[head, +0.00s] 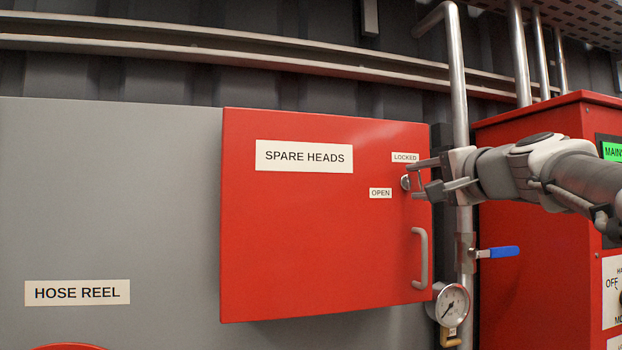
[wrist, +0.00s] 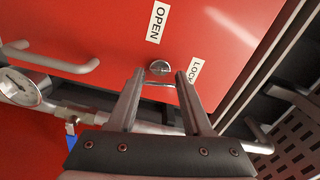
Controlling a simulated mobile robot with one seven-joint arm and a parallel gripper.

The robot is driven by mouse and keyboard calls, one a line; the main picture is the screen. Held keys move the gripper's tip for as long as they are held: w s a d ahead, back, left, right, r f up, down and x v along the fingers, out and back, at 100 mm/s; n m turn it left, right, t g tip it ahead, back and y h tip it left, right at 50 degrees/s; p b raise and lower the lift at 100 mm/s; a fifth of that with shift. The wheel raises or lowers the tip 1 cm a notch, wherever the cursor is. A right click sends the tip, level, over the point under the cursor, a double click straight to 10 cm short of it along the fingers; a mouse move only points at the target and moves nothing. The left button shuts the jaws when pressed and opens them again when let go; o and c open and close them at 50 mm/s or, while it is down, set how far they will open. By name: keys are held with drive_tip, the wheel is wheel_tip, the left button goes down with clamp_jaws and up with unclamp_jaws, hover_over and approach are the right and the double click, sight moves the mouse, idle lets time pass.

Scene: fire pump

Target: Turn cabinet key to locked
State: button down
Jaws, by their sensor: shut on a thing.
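The red cabinet door (head: 300,225) is marked SPARE HEADS and looks closed. Its round silver lock (head: 405,182) sits near the right edge, and it shows between my fingertips in the wrist view (wrist: 159,68). The LOCKED label (head: 405,157) is above the lock; the OPEN label (head: 380,193) is to its lower left. My gripper (head: 413,180) comes in from the right, its fingers above and below the lock. It is shut on the cabinet key (wrist: 160,84), a thin metal piece spanning the fingers. The key is mostly hidden, and I cannot tell which label it points to.
A grey door handle (head: 421,258) stands out below the lock. Right of the door are a vertical pipe (head: 455,70), a blue-handled valve (head: 498,252), a pressure gauge (head: 452,304) and a red panel box (head: 530,230). A grey HOSE REEL panel (head: 110,200) is left.

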drive_tip(key=shift+m+p, duration=0.3)
drive_tip(key=shift+m, duration=0.7)
drive_tip(key=shift+c, duration=1.6)
unclamp_jaws()
drive_tip(key=s+d+b, duration=0.1)
drive_tip(key=s+d, duration=0.2)
drive_tip(key=s, duration=1.4)
drive_tip(key=shift+d, duration=0.15)
